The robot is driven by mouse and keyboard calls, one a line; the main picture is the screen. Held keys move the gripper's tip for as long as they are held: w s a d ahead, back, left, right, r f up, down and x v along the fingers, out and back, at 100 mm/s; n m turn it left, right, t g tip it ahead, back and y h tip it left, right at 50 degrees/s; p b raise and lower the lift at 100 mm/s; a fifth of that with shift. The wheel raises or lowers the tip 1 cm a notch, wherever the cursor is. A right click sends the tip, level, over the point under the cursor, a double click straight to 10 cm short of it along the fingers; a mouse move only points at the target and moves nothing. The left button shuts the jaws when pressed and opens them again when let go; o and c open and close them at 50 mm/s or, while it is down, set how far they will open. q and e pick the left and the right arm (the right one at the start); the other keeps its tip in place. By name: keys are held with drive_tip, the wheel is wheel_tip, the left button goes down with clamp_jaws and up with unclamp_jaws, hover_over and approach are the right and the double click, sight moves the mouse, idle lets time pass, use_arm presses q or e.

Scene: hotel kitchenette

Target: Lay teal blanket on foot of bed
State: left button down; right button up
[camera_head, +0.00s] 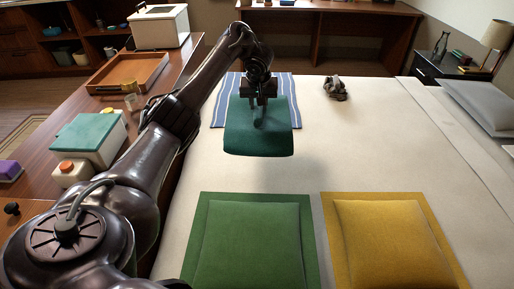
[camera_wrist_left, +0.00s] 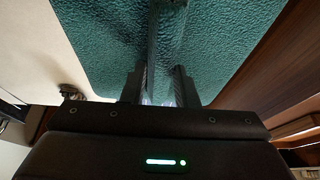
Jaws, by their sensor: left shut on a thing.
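The teal blanket (camera_head: 258,138) is folded into a thick pad and hangs from my left gripper (camera_head: 259,118) in the head view. The gripper is shut on it, with the jaws gripping it near its middle. The blanket appears above the bed (camera_head: 330,150), overlapping a blue-and-white striped cloth (camera_head: 285,88) in the picture; I cannot tell whether it touches the bed. In the left wrist view the teal blanket (camera_wrist_left: 100,45) fills the upper middle, with both fingers of the left gripper (camera_wrist_left: 160,85) against it. My right gripper is not in view.
A green cushion (camera_head: 252,245) and a yellow cushion (camera_head: 392,243) lie on the near bed. A small dark bundled object (camera_head: 335,88) lies at the far side. A wooden counter (camera_head: 50,215) at left holds a teal-lidded box (camera_head: 88,138) and a wooden tray (camera_head: 130,72). The bed's middle right is clear.

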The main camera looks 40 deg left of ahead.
use_arm(q)
wheel_tip(320, 180, down, 5)
drive_tip(key=b, duration=0.3)
drive_tip(key=shift+s+f, duration=0.1)
wheel_tip(320, 180, down, 14)
drive_tip(key=b, duration=0.3)
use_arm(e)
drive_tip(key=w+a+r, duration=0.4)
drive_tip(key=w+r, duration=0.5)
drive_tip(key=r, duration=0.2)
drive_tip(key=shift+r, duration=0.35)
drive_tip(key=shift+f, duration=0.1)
use_arm(q)
drive_tip(key=c, duration=1.1)
unclamp_jaws()
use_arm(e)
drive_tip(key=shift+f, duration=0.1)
